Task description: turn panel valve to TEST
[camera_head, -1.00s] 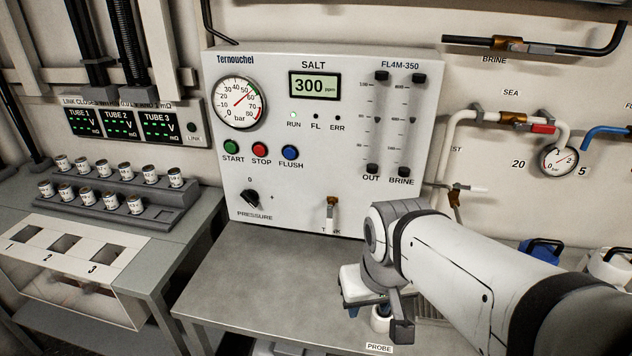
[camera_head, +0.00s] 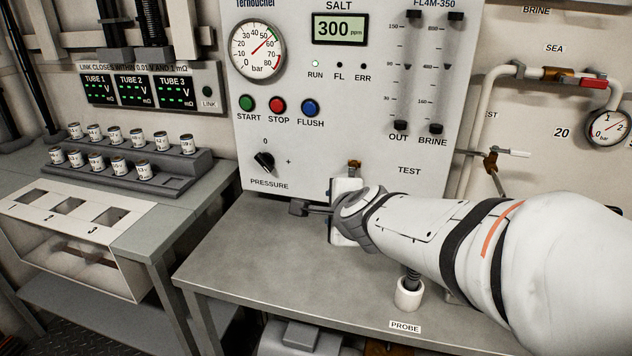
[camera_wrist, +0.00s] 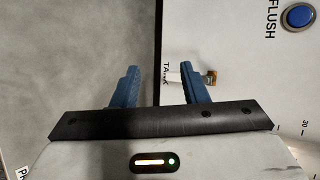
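The panel valve (camera_head: 354,164) is a small brass fitting low on the white panel. In the wrist view its brass end (camera_wrist: 211,77) shows just right of my right finger, with a short white handle (camera_wrist: 173,77) lying toward the TANK label (camera_wrist: 167,68). My right finger hides part of the handle. The TEST label (camera_head: 409,170) is to the right of the valve. My gripper (camera_wrist: 160,70) is open, with two blue fingers apart and nothing visibly held.
A steel bench (camera_head: 260,245) lies below the panel, mostly clear. A white probe holder (camera_head: 408,292) stands under my arm. The pressure knob (camera_head: 264,162) is left of the valve. Pipes with a brass valve (camera_head: 490,160) are at the right.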

